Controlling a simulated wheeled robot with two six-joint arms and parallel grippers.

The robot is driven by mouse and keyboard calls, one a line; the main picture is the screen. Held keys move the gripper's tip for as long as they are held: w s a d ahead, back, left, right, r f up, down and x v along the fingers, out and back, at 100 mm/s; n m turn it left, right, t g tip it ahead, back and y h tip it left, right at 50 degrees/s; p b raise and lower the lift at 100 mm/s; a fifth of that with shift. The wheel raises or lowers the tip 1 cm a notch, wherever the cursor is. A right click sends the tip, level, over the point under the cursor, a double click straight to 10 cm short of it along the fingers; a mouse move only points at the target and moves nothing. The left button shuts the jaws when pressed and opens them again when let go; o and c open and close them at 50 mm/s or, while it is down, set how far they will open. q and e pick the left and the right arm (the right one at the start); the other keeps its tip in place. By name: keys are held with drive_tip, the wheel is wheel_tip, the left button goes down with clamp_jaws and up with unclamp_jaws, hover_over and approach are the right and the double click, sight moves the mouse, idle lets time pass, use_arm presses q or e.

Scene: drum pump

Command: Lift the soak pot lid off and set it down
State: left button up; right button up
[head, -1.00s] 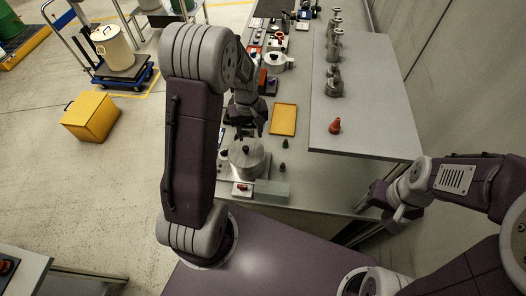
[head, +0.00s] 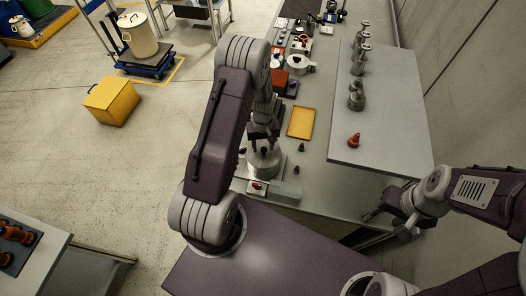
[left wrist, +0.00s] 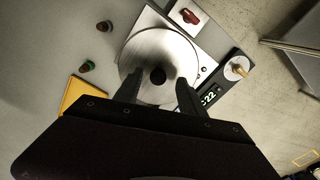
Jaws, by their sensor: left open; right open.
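The soak pot (head: 264,164) is a silver round vessel near the front left of the bench. Its round metal lid (left wrist: 150,50) is on it, with a black knob (left wrist: 158,76) in the middle. My left gripper (head: 262,147) is open and points down just over the lid. In the left wrist view its fingertips (left wrist: 158,82) lie on either side of the knob, apart from it in the picture; their exact height above the lid is unclear. My right gripper (head: 374,214) is open and empty beside the bench's right front edge.
A yellow tray (head: 301,122) lies behind the pot, to the right. A grey block (head: 286,190) and a red-switch box (head: 257,187) sit in front. A display unit (left wrist: 215,92) stands beside the pot.

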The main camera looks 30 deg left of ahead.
use_arm(q)
drive_tip(key=shift+f, duration=0.4)
drive_tip(key=shift+w+d+f, duration=0.15)
drive_tip(key=shift+d, duration=0.05)
drive_tip(key=shift+a, duration=0.1)
clamp_jaws()
idle(0.9)
